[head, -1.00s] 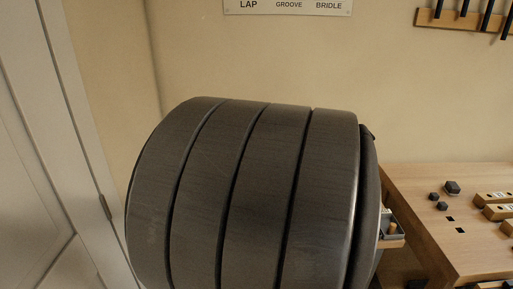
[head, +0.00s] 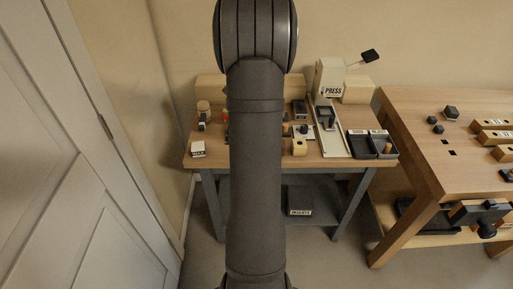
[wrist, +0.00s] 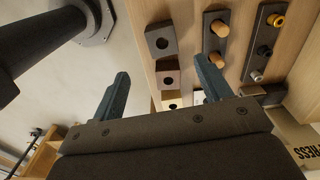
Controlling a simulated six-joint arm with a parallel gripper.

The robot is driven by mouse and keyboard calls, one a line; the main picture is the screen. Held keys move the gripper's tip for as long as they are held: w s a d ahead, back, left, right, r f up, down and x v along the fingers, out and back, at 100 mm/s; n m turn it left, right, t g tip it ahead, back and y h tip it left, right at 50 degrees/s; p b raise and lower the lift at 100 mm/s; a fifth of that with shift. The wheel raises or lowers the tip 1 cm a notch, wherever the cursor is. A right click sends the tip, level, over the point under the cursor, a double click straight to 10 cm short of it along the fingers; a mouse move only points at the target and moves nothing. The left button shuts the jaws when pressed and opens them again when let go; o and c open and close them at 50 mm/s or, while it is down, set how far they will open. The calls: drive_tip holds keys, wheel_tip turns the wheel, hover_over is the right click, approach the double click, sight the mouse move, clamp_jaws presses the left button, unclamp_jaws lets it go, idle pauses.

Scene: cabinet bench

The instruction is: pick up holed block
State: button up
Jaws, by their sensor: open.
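Several blocks with a round hole stand in a row in the wrist view: a dark grey one (wrist: 161,41), a brownish one (wrist: 169,78) and a pale wooden one (wrist: 172,102). In the head view a pale holed block (head: 299,147) sits near the bench's front edge, just right of my arm. My gripper (wrist: 161,70) is open, its two blue-grey fingers apart. The row shows between and beyond the fingers, and nothing is held. I cannot tell the distance to the blocks. In the head view my arm hides the bench's middle and my gripper is not visible.
Two dark peg plates (wrist: 214,38) (wrist: 264,45) lie beside the blocks. A press (head: 329,78) and a dark two-part tray (head: 372,145) stand on the bench's right. A second wooden bench (head: 405,150) is at right, a door (head: 80,150) at left.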

drive_tip(key=f, duration=1.2)
drive_tip(key=shift+w+d+f, duration=0.15)
drive_tip(key=shift+w, duration=0.05)
drive_tip(key=shift+c, duration=0.4)
drive_tip(key=c, duration=1)
